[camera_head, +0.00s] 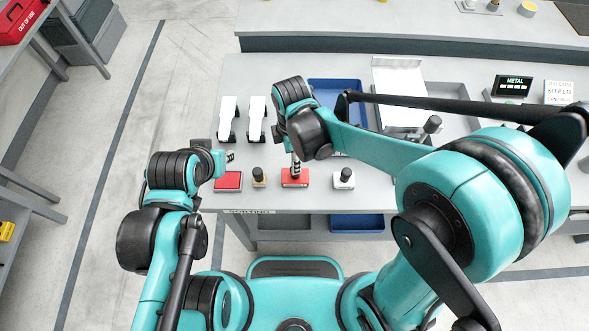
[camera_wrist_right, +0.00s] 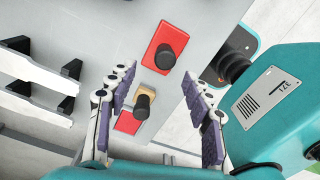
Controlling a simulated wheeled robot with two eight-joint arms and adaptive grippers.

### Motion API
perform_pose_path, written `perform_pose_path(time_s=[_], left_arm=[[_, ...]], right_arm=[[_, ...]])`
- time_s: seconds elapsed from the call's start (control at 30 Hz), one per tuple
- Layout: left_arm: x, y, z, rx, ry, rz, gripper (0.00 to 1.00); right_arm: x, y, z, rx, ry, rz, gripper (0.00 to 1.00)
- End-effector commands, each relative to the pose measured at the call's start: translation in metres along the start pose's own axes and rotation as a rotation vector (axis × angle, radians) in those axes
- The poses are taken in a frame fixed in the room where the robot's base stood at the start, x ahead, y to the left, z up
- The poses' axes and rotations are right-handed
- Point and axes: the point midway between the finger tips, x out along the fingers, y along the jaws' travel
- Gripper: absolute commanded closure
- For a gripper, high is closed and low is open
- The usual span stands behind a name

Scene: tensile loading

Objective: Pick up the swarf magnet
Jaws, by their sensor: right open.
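Which item is the swarf magnet cannot be told for certain. A red block with a black knob (camera_head: 295,183) stands near the bench's front edge; it also shows in the right wrist view (camera_wrist_right: 170,40). A tan block with a black knob (camera_head: 259,182) is left of it, also in the wrist view (camera_wrist_right: 144,105). A white block with a dark knob (camera_head: 343,184) is to its right. My right gripper (camera_wrist_right: 157,77) is open and empty, its fingers apart above the red and tan blocks. My left gripper (camera_head: 229,157) is near a flat red block (camera_head: 228,181); its fingers are too small to read.
Two white pieces on black stands (camera_head: 228,115) are behind the blocks. A blue tray (camera_head: 345,88) and a grey box with a raised lid (camera_head: 398,85) stand farther back. A display reading METAL (camera_head: 512,86) is at the right. The bench's front edge is close to the blocks.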

Motion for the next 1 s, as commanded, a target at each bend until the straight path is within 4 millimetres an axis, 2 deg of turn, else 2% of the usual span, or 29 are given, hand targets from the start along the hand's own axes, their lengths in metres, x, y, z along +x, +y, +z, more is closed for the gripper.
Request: perform_pose_path(time_s=[0.4,0.7,0.73,0.77,0.9,0.93,1.0], left_arm=[[0.020,0.000,0.014,0.000,0.000,0.000,0.74],[0.020,0.000,0.014,0.000,0.000,0.000,0.74],[0.020,0.000,0.014,0.000,0.000,0.000,0.74],[0.020,0.000,0.014,0.000,0.000,0.000,0.74],[0.020,0.000,0.014,0.000,0.000,0.000,0.74],[0.020,0.000,0.014,0.000,0.000,0.000,0.74],[0.020,0.000,0.014,0.000,0.000,0.000,0.74]], right_arm=[[0.059,-0.006,0.006,0.004,0.001,0.002,0.49],[0.063,-0.006,0.006,0.005,0.001,0.003,0.49],[0.063,-0.006,0.006,0.005,0.001,0.003,0.52],[0.063,-0.006,0.006,0.005,0.001,0.003,0.60],[0.063,-0.006,0.006,0.005,0.001,0.003,0.97],[0.063,-0.006,0.006,0.005,0.001,0.003,1.00],[0.063,-0.006,0.006,0.005,0.001,0.003,1.00]])
